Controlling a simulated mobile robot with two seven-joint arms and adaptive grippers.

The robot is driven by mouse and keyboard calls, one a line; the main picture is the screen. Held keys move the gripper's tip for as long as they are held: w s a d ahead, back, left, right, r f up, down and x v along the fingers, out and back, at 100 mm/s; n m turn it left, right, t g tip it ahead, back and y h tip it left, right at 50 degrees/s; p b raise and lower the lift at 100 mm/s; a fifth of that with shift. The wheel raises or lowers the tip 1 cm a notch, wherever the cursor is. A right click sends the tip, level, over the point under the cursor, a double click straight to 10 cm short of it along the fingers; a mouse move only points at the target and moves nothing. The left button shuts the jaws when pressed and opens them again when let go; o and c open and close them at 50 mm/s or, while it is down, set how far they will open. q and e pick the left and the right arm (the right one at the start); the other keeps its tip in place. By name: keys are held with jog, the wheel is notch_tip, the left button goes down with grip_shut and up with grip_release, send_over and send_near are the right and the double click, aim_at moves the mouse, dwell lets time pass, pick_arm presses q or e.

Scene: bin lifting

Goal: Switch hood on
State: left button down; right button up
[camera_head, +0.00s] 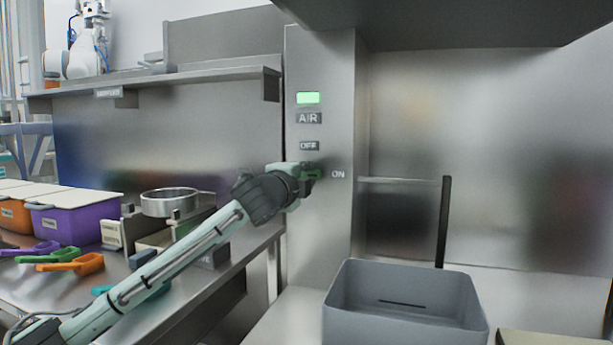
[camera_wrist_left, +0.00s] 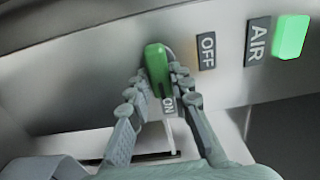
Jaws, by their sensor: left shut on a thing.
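The hood's steel control panel (camera_head: 328,230) stands in the middle of the head view, with AIR, OFF and ON labels. A green rotary knob (camera_wrist_left: 156,66) sits on it; its long side points toward the ON label (camera_wrist_left: 168,104) in the wrist view. A green indicator light (camera_head: 308,98) is lit above the AIR label (camera_head: 309,118). My left gripper (camera_head: 306,175) is at the panel, shut on the knob, with one finger on each side of it. In the head view the gripper hides most of the knob. My right gripper is not in view.
A grey bin (camera_head: 400,322) stands at the lower right, beside a dark upright handle (camera_head: 443,220). On the left bench are a purple box (camera_head: 75,222), colored scoops (camera_head: 75,264) and a round metal sieve (camera_head: 170,203). A shelf (camera_head: 200,76) runs above the bench.

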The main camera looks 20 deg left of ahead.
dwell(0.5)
pick_arm(q)
jog(key=c, duration=1.4)
grip_release()
jog(key=shift+o, duration=0.2)
jog(key=s, duration=1.2)
jog(key=shift+a, duration=0.15)
